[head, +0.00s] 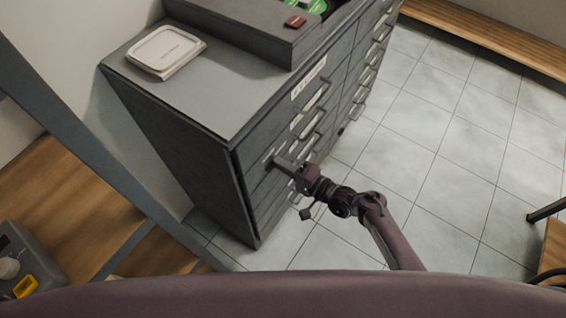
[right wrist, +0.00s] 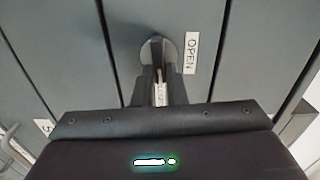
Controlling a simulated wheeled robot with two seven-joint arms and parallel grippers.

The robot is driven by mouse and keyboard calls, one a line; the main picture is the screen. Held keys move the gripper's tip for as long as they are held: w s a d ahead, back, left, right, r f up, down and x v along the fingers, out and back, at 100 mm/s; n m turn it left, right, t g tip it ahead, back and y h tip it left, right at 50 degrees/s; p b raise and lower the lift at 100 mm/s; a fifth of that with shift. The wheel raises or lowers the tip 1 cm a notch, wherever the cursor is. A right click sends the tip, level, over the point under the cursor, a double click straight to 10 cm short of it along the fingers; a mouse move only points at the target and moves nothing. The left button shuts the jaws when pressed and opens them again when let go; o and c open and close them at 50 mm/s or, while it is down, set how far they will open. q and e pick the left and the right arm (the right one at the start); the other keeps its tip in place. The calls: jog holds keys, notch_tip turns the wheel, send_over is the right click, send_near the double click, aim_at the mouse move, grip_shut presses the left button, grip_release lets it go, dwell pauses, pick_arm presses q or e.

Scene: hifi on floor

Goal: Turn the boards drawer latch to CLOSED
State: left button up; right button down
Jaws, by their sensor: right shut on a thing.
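The drawer latch (right wrist: 158,46) is a round grey plate with a knob on the dark grey cabinet front. An OPEN label (right wrist: 190,53) stands just right of it in the right wrist view. My right gripper (right wrist: 160,76) is shut on the latch, its two fingers around the knob and hiding most of it. A second small label (right wrist: 161,94) shows partly between the fingers; its text is not readable. In the head view my right gripper (head: 283,163) meets the upper near corner of the cabinet (head: 190,165) front. My left gripper is not in view.
Several drawer handles (head: 310,121) stick out along the cabinet front to the right. A white box (head: 166,50) and a dark tray (head: 238,22) with green boards lie on top. Tiled floor (head: 420,150) is clear to the right. A grey post (head: 85,145) crosses the left.

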jog(key=shift+m, duration=0.4)
jog(key=c, duration=1.5)
grip_release()
jog(key=shift+f, duration=0.1)
jog(key=shift+o, duration=0.2)
jog(key=v, duration=0.8)
